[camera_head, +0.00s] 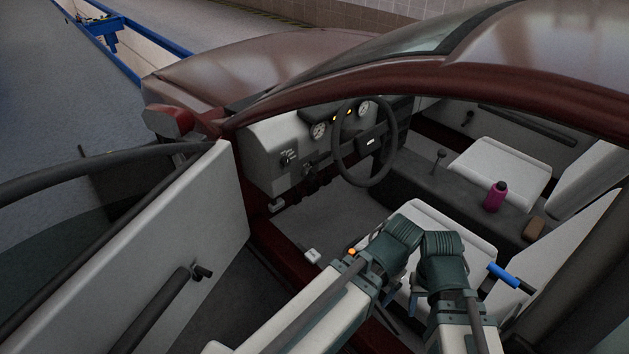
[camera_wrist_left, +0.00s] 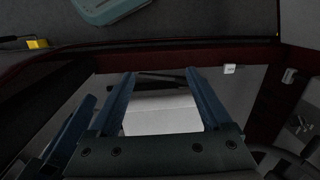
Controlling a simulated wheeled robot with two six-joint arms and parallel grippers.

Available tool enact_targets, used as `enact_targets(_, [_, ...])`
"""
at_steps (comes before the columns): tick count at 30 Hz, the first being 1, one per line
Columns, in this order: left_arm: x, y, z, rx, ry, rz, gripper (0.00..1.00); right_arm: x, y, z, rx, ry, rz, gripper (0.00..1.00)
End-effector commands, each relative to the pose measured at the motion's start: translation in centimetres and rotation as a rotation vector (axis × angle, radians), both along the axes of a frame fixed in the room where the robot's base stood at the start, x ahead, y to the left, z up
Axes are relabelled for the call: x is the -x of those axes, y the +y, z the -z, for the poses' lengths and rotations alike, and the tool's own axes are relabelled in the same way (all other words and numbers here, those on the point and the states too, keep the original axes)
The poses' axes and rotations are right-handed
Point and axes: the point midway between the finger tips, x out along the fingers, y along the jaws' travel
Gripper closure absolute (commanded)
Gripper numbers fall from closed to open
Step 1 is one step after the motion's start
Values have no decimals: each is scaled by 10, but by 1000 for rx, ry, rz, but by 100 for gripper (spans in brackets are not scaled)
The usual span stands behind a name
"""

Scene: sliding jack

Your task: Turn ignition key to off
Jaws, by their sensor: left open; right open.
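The white dashboard panel (camera_head: 262,160) carries a dark control with small markings (camera_head: 288,158) left of the steering wheel (camera_head: 364,142). A second small dark part (camera_head: 308,168) sits beside it; I cannot tell which is the ignition key or its position. A dark control on the panel (camera_wrist_left: 301,125) also shows at the right of the left wrist view. My left gripper (camera_wrist_left: 160,78) is open and empty over the seat area; its fingers are mostly hidden in the head view. My right gripper (camera_head: 452,293) is open, partly hidden by its wrist. Both are well apart from the dashboard.
The open car door (camera_head: 190,235) stands at left, and the dark red roof edge (camera_head: 450,80) spans above. The driver's seat (camera_head: 470,235) lies under my arms. A magenta bottle (camera_head: 495,196) stands on the console. A teal case (camera_wrist_left: 105,10) lies outside the car.

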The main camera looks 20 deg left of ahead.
Motion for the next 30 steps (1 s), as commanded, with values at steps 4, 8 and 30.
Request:
enact_targets(4, [-32,13,30,-66,-39,22,18,0,0,32,0,0,-1,50])
enact_targets(8, [-85,43,69,-199,-101,72,18,0,0,79,1,-1,-3,50])
enact_targets(30, [-358,226,170,-1167,-140,468,18,-1,-1,325,3,-3,-13,50])
